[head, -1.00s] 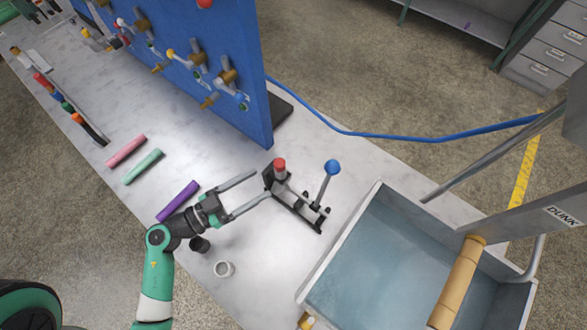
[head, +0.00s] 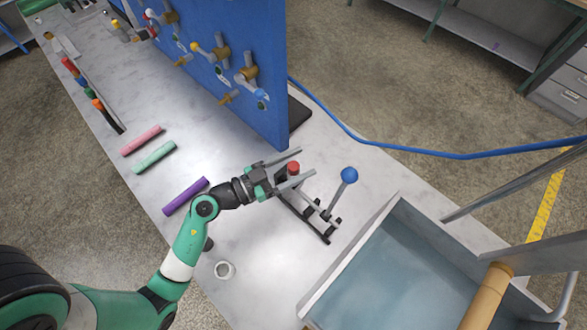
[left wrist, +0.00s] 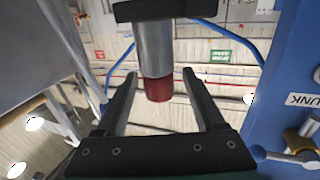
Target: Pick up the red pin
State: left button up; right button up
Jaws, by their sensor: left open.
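The red pin (head: 293,168) stands upright at the far-left end of a small dark rack (head: 308,215) on the table. In the left wrist view its red cap (left wrist: 158,90) and grey metal body (left wrist: 152,50) show between my two fingers. My left gripper (head: 306,162) is open, with one finger on each side of the pin. In the left wrist view gaps show on both sides of the red cap, so the fingers are apart from it. My right gripper is not in view.
A blue-knobbed lever (head: 348,176) rises from the rack's near end. A blue valve board (head: 265,115) stands close behind my gripper. A water tank (head: 400,280) is at the right.

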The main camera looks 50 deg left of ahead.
pick_arm(q)
jog(key=shift+w+d, duration=0.25)
jog(key=shift+w, duration=0.75)
grip_shut()
notch_tip(320, 180, up, 10)
jog(key=p, duration=0.8)
